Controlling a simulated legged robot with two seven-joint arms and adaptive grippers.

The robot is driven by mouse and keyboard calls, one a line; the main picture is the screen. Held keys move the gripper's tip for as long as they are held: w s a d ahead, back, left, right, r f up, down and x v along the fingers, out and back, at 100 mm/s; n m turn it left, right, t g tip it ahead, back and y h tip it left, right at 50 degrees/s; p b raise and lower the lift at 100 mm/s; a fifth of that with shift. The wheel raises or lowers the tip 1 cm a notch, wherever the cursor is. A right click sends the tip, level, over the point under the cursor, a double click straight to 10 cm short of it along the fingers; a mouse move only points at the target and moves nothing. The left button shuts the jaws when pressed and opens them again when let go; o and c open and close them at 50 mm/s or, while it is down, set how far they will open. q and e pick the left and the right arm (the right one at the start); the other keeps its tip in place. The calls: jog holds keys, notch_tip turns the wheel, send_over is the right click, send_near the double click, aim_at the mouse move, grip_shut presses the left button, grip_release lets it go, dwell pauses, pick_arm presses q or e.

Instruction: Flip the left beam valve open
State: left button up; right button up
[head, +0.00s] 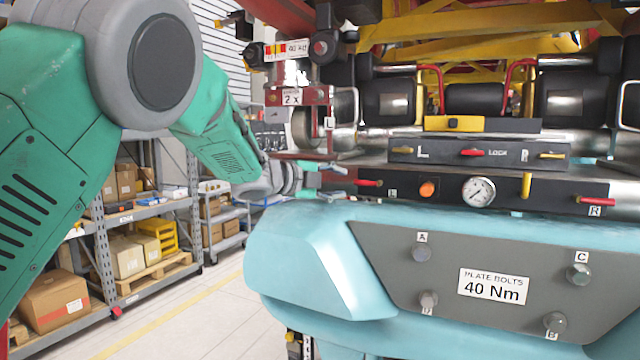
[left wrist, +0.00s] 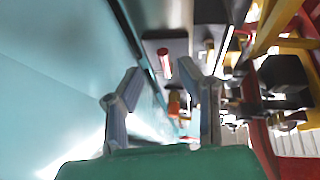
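The left beam valve shows as a short red handle (head: 368,183) at the left end of the black panel, left of a small label. It lies roughly level and points left toward my gripper. My left gripper (head: 344,182) is open, its two fingers above and below the line of the handle, just left of its tip. In the left wrist view the red handle (left wrist: 164,64) shows between the open fingertips (left wrist: 160,72). I cannot tell whether a finger touches it. My right gripper is in neither view.
Right of the valve are an orange button (head: 428,189), a pressure gauge (head: 479,191) and another red handle (head: 595,201) marked R. A lock panel (head: 478,151) sits above. The light-blue body (head: 300,262) bulges below my gripper. Shelves (head: 140,235) stand at left.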

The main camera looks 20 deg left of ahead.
pick_arm(q)
jog(key=v, duration=0.5)
jog(key=shift+s+r, duration=0.1)
jog(key=shift+s, duration=0.1)
jog(key=shift+s+a, duration=0.4)
jog(key=shift+s, duration=0.2)
